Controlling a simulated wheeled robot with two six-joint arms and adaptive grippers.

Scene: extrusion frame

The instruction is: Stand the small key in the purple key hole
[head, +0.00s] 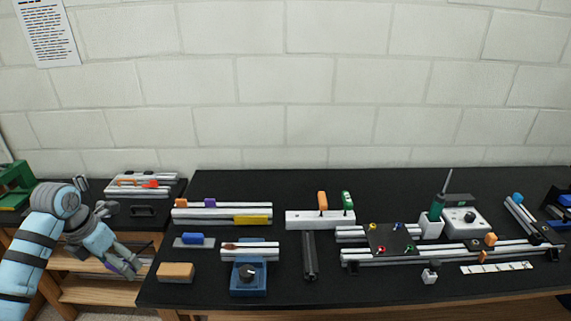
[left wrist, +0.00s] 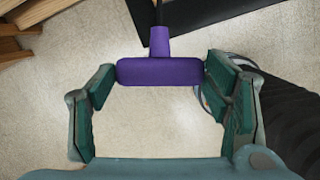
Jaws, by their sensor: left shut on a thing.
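The small key shows in the left wrist view as a purple T-shaped handle (left wrist: 158,71) with a dark shaft pointing away from me. My left gripper (left wrist: 160,76) is shut on the ends of this handle, one finger pad at each side. In the head view my left gripper (head: 130,268) hangs off the left end of the main table, over the floor and beside wooden shelves. A white block (head: 320,219) on the table holds an orange-handled key (head: 323,200) and a green-handled key (head: 347,200) upright. I cannot make out a purple key hole. My right gripper is out of view.
Aluminium rails with a purple piece (head: 210,202) and a yellow piece (head: 253,220) lie left of the white block. A blue box with a dark knob (head: 248,277) and a dark bar (head: 310,258) stand in front. A dark plate (head: 392,239) lies to the right.

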